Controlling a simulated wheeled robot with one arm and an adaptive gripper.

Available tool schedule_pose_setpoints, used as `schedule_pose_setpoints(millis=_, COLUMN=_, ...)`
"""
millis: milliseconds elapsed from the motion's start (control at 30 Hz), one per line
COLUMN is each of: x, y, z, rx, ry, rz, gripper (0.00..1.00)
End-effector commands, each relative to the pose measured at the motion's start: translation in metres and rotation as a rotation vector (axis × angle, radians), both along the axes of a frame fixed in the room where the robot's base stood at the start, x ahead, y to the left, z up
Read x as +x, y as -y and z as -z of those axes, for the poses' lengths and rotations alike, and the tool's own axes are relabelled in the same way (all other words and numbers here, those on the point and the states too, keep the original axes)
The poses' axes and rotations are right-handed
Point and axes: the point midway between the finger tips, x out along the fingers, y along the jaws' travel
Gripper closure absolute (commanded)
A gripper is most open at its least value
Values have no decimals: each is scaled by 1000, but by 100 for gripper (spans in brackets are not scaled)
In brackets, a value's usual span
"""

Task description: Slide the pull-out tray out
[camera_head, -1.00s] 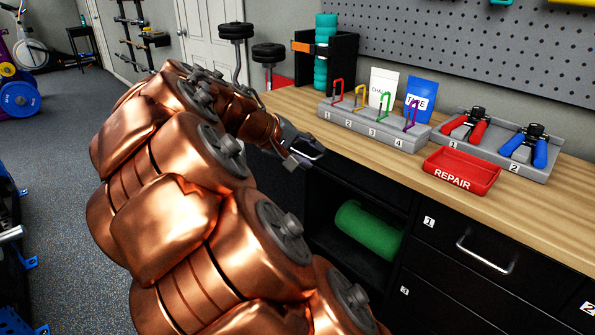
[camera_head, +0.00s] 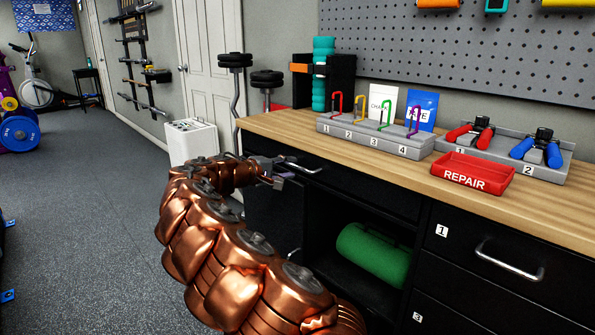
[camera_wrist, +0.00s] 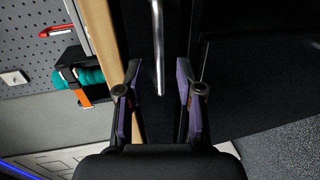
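The pull-out tray appears to be the shallow black front (camera_head: 365,190) just under the wooden worktop. It looks shut, flush with the cabinet. A silver bar handle (camera_head: 300,167) is at its left part; in the wrist view the handle (camera_wrist: 157,45) runs down the middle. My gripper (camera_head: 275,175) is at the left end of this handle. In the wrist view my gripper (camera_wrist: 158,75) is open, one purple-padded finger on each side of the handle's line, with visible gaps. Whether the handle's end is at finger depth is hard to tell. My arm hides part of the lower cabinet.
A green roll (camera_head: 375,255) lies in the open shelf below. Numbered drawers with handles (camera_head: 510,260) are at right. The worktop (camera_head: 400,170) holds a hook rack (camera_head: 375,137), a red REPAIR tray (camera_head: 472,173) and hand grips. A white box (camera_head: 192,141) stands behind my arm.

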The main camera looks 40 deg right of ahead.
Motion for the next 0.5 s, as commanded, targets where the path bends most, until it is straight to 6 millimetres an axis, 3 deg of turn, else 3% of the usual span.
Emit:
schedule_pose_setpoints(millis=200, x=-1, y=29, z=7, rx=0, ry=0, rz=1, gripper=63)
schedule_pose_setpoints(millis=500, x=-1, y=41, z=8, rx=0, ry=3, rz=-3, gripper=63)
